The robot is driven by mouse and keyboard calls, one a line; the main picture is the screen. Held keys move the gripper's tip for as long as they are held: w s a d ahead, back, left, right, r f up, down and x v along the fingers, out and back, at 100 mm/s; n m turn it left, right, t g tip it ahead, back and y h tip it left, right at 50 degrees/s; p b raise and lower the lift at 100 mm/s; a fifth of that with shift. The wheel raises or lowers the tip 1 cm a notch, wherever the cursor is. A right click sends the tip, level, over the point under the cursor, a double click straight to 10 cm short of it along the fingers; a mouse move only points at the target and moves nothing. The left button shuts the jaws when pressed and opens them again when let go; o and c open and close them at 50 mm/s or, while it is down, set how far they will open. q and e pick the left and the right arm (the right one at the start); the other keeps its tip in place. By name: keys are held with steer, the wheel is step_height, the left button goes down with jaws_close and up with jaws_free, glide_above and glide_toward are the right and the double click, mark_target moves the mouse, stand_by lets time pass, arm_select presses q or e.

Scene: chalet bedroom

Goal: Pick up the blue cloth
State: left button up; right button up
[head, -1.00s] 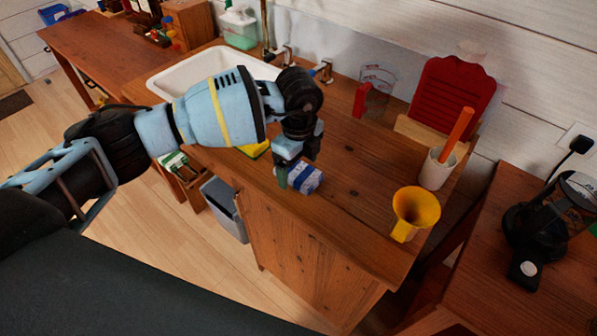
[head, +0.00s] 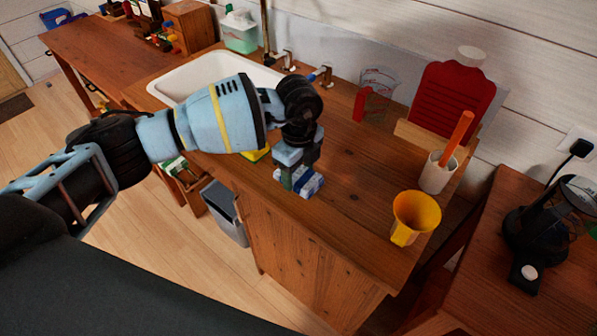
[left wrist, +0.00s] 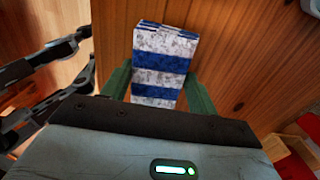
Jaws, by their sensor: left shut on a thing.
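The blue cloth (head: 309,186) is a small folded bundle with blue and white stripes at the front edge of the wooden counter. In the left wrist view the cloth (left wrist: 161,66) sits between the two green fingers of my left gripper (left wrist: 160,92). In the head view my left gripper (head: 290,177) points down and is shut on the cloth. I cannot tell whether the cloth is clear of the counter top. My right gripper is not in view.
A yellow item (head: 257,153) is partly behind my arm. A grey bin (head: 222,208) stands below.

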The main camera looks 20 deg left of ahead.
mark_target(299, 173)
arm_select(q)
steer(key=shift+r, duration=0.6)
step_height(299, 173, up, 2)
steer(key=shift+r, duration=0.25)
steer(key=s+d, duration=0.3)
steer(key=s, duration=0.4)
steer(key=s+d+r+p, duration=0.1)
steer(key=s+d, duration=0.2)
steer(key=s, duration=0.4)
steer(key=shift+s+d+r, duration=0.15)
steer(key=shift+s+d, duration=0.1)
steer(key=shift+s, duration=0.1)
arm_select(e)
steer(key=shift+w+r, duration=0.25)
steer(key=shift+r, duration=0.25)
